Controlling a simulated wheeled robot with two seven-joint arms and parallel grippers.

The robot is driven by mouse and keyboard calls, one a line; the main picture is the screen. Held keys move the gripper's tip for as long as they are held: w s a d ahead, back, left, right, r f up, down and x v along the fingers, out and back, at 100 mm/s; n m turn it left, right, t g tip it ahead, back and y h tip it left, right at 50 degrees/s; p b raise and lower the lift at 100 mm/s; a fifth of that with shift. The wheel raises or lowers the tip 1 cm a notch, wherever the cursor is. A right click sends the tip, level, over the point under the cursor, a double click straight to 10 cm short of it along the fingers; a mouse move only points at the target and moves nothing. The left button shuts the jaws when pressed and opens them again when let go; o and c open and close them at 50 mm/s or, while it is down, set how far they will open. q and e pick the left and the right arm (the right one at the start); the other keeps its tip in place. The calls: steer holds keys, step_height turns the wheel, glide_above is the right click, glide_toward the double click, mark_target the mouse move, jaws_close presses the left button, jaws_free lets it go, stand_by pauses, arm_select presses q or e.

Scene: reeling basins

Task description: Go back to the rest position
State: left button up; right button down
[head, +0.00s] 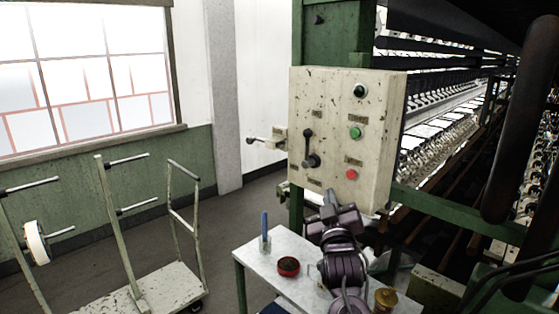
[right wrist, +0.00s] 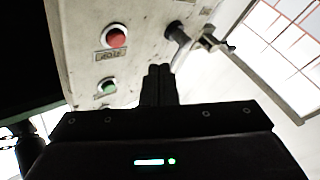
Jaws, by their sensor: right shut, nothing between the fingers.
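My right gripper (head: 329,194) is in front of the lower part of a worn cream control box (head: 333,100). In the right wrist view its dark fingers (right wrist: 160,70) are pressed together with nothing between them. They point at the box face, between the buttons and the black lever (right wrist: 178,35). The box carries a red button (head: 351,174), a green button (head: 355,132), a dark round knob (head: 360,90) and the black lever, which also shows in the head view (head: 311,158). Whether the fingers touch the box is unclear. My left gripper is out of view.
A small pale table (head: 258,258) under my right arm bears a blue stick-like item (head: 264,225), a red-rimmed dish (head: 288,266) and a brass-coloured pot (head: 385,299). A trolley (head: 165,285) stands at left. Reeling machinery (head: 450,110) fills the right. Dark floor shows between trolley and table.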

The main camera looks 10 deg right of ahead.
steer(key=s+a+f+g+y, duration=0.15)
steer(key=s+f+g, duration=0.35)
steer(key=f, duration=0.5)
steer(key=s+a+f+g+y, duration=0.1)
steer(key=s+f+g+y, duration=0.15)
steer(key=s+f, duration=0.6)
steer(key=s+d+f+m+g, duration=0.1)
steer(key=s+f+g, duration=0.2)
steer(key=s, duration=0.4)
steer(key=s+d+f+g+h, duration=0.1)
steer(key=s+f+g, duration=0.2)
steer(key=s, duration=0.5)
steer(key=s+d+f+m+g, duration=0.1)
steer(key=s+f+g, duration=0.2)
steer(key=s, duration=0.4)
step_height(320, 180, down, 32)
steer(key=s+g+b, duration=0.2)
steer(key=s+d+f, duration=0.1)
steer(key=s+f, duration=0.8)
steer(key=s, duration=0.1)
steer(key=s+d+f, duration=0.2)
steer(key=s+f, duration=0.7)
steer(key=f, duration=0.1)
steer(key=shift+s+d+f+n+g+b, duration=0.25)
steer(key=shift+s+n+g+b, duration=0.15)
steer(key=shift+g, duration=0.05)
